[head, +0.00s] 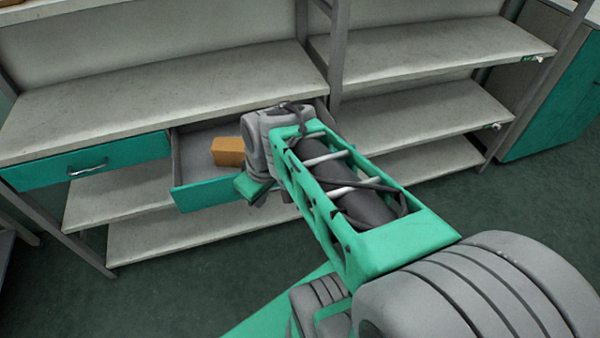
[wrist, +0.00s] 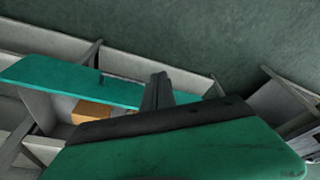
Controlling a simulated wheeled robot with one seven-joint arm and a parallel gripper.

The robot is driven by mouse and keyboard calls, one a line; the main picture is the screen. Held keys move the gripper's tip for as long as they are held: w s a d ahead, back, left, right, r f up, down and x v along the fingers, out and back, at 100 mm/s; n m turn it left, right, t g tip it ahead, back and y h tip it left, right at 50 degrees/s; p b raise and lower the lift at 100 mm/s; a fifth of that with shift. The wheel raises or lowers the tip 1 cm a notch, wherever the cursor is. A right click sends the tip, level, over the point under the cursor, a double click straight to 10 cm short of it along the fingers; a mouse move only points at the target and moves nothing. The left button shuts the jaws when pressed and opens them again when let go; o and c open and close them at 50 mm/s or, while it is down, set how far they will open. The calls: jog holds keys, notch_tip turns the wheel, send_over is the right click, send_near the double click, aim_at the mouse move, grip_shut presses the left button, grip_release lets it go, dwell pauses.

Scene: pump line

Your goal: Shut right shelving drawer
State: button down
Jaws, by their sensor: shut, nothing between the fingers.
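The right shelving drawer (head: 207,194) is pulled open under the left unit's shelf, with its teal front standing out from the frame. An orange-brown box (head: 228,152) lies inside it. The wrist view also shows the drawer front (wrist: 70,80) and the box (wrist: 90,113). My gripper (wrist: 158,92) is shut and empty. It is by the right part of the drawer front; I cannot tell whether it touches. In the head view my arm hides the right end of the drawer and the fingertips.
A left drawer (head: 85,165) with a metal handle is shut beside it. Open shelves (head: 430,42) stand to the right, with an upright post (head: 335,60) between the units. A teal cabinet (head: 555,110) is at the far right. The green floor (head: 190,265) in front is clear.

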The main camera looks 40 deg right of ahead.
jog(key=s+d+f+n+t+y+p, duration=0.15)
jog(key=d+n, duration=0.35)
jog(key=d, duration=0.5)
jog(key=s+d+f+n+t+y+p, duration=0.1)
jog(key=s+d+n+t+p, duration=0.3)
jog(key=d, duration=0.6)
jog(key=w+f+n+g, duration=0.1)
jog(key=w+f, duration=0.7)
jog(key=w, duration=0.2)
jog(key=shift+w+a, duration=0.25)
jog(key=shift+w, duration=0.05)
jog(key=shift+h, duration=0.25)
